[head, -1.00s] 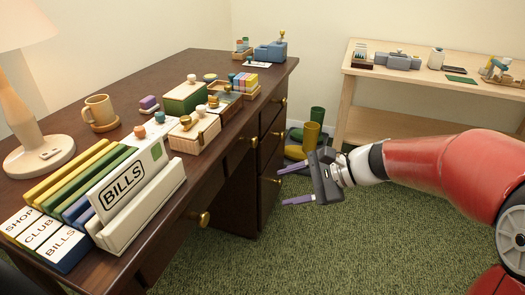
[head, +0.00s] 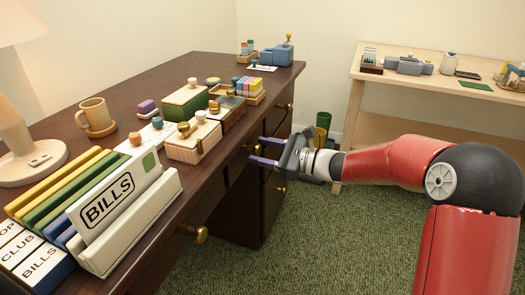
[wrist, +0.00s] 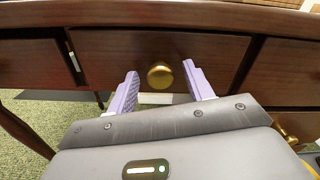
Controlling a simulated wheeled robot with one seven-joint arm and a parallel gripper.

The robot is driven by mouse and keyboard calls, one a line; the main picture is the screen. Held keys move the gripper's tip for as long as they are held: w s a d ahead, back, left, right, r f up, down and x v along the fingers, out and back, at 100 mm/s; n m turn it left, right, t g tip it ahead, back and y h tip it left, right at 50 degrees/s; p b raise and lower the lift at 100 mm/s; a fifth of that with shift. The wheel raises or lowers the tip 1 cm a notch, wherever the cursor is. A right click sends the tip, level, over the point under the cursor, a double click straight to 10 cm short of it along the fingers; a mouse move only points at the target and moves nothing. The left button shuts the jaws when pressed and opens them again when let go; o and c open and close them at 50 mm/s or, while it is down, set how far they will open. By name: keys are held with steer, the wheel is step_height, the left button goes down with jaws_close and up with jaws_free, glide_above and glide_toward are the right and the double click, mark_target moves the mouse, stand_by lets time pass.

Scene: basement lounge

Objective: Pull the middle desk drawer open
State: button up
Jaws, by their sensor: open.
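The dark wooden desk (head: 150,84) has several drawers with round brass knobs. In the wrist view, the middle drawer front (wrist: 115,55) is centred under the desk edge and looks shut. Its brass knob (wrist: 160,76) sits between the two purple fingertips of my gripper (wrist: 161,74), with a gap on each side. In the head view, my gripper (head: 256,150) is open at the desk's front, its fingers pointing at the drawer face. The knob is mostly hidden by the fingers there, and I cannot tell how far they reach past it.
Another brass knob (head: 200,235) is on the left drawer. A letter rack (head: 125,225), mug (head: 95,113), lamp (head: 25,150) and small boxes crowd the desktop. A light wood table (head: 430,83) stands at the back right. Green carpet (head: 310,230) is clear in front.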

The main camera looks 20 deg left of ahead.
steer(key=shift+a, duration=0.15)
steer(key=shift+c, duration=0.4)
jaws_close()
steer(key=s+d+p, duration=0.2)
steer(key=d+p, duration=0.2)
steer(key=d, duration=2)
